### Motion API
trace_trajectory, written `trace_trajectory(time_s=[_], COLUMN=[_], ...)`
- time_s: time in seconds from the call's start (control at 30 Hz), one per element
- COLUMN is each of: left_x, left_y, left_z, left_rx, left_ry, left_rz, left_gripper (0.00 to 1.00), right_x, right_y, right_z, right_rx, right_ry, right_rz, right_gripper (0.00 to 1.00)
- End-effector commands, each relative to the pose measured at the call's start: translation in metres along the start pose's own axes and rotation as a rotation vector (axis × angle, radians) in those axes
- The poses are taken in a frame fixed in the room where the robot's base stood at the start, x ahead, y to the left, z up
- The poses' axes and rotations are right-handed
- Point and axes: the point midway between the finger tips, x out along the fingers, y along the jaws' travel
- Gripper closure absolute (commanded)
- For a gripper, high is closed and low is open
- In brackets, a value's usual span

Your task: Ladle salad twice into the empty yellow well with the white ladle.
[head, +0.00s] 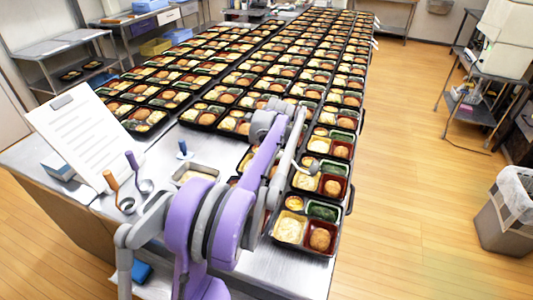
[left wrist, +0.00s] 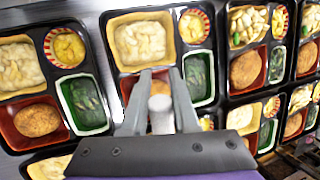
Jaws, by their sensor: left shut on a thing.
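In the left wrist view my left gripper (left wrist: 160,80) is shut on the white ladle (left wrist: 161,112), whose pale handle shows between the fingers. In the head view the white ladle (head: 309,166) shows just above a bento tray in the right-hand row, beside my arm. That tray's yellow well (head: 304,182) holds pale salad. The nearer tray's yellow well (head: 289,230) is also filled with pale salad. A steel salad pan (head: 196,170) stands left of the trays, partly hidden by my arm. I cannot tell whether the ladle bowl holds salad. My right gripper is not in view.
Ladles with an orange handle (head: 111,181), a purple handle (head: 132,161) and a blue handle (head: 182,147) stand on the left. A white sheet on a stand (head: 84,133) is beside them. Rows of filled trays cover the table behind.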

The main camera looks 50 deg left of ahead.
Motion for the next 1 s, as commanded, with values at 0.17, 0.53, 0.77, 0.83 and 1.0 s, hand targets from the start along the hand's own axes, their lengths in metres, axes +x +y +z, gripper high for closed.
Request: trace_trajectory(time_s=[0.17, 0.53, 0.77, 0.83, 1.0], left_x=[0.0, 0.0, -0.021, -0.029, -0.042], left_y=[0.0, 0.0, -0.006, -0.008, -0.012], left_z=[0.0, 0.0, -0.005, -0.005, -0.006], left_rx=[0.0, 0.0, 0.04, 0.051, 0.07], left_ry=[0.0, -0.001, -0.118, -0.169, -0.254], left_rz=[0.0, 0.0, 0.006, 0.004, -0.002], left_gripper=[1.0, 1.0, 1.0, 1.0, 1.0], right_x=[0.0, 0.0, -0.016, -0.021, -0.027], right_y=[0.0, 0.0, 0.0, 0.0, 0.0], right_z=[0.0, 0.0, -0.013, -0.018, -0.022], right_rx=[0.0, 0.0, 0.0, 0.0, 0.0], right_ry=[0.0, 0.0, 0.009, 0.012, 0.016], right_rz=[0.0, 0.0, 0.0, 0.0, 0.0], right_gripper=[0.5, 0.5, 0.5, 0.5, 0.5])
